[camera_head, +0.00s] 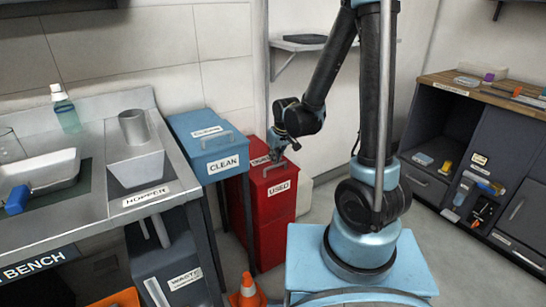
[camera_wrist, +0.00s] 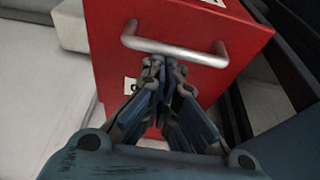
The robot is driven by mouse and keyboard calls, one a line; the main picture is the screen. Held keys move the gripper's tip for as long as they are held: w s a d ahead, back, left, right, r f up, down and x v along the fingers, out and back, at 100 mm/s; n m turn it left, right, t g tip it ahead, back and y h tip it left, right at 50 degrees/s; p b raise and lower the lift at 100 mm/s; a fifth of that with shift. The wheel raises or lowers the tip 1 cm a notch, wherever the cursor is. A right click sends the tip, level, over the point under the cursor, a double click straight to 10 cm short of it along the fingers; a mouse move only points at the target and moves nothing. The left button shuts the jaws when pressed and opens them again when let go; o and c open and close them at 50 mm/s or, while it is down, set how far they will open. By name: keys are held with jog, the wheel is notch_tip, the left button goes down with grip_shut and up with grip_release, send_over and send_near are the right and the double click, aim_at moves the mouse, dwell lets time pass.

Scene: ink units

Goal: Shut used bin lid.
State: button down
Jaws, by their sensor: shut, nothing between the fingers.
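The red used bin (camera_head: 272,222) stands on the floor beside the blue clean bin, with a white USED label on its front. Its red lid (camera_head: 287,170) appears to lie down over the bin; I cannot tell whether a small gap is left. My gripper (camera_head: 273,157) is at the lid, partly hiding its top. In the wrist view the lid (camera_wrist: 185,22) carries a silver bar handle (camera_wrist: 190,54). My gripper (camera_wrist: 163,66) is shut and empty, its fingertips at the handle's lower edge; I cannot tell whether they touch. The fingers hide part of the bin's front.
The blue clean bin (camera_head: 212,146) stands close on the left, next to the steel bench (camera_head: 92,212) with the hopper (camera_head: 137,165). An orange cone (camera_head: 247,291) is on the floor in front. A dark cabinet (camera_head: 440,120) stands at the right. A wall shelf (camera_head: 296,45) hangs behind.

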aim_at(268, 163)
jog(key=shift+s+d, duration=0.15)
jog(key=shift+s, duration=0.05)
jog(key=w+a, duration=0.1)
jog(key=w+a+f, duration=0.1)
jog(key=w, duration=0.1)
jog(key=shift+w+a, duration=0.2)
jog(key=shift+w+r, duration=0.1)
jog(key=shift+r, duration=0.05)
jog(key=shift+v, duration=4.7)
jog(key=s+d+r+m+h, duration=0.15)
jog(key=s+d, duration=0.25)
jog(key=d, duration=0.4)
jog(key=s+d+r+m, duration=0.2)
jog(key=s+d+r, duration=0.1)
jog(key=d, duration=0.4)
jog(key=s+d+f+m, duration=0.3)
jog(key=s+d, duration=0.8)
jog(key=s, duration=0.3)
jog(key=shift+d+f+g+h, duration=0.2)
jog(key=shift+d+g+h, duration=0.05)
jog(key=shift+g+h, duration=0.1)
jog(key=shift+m, duration=0.25)
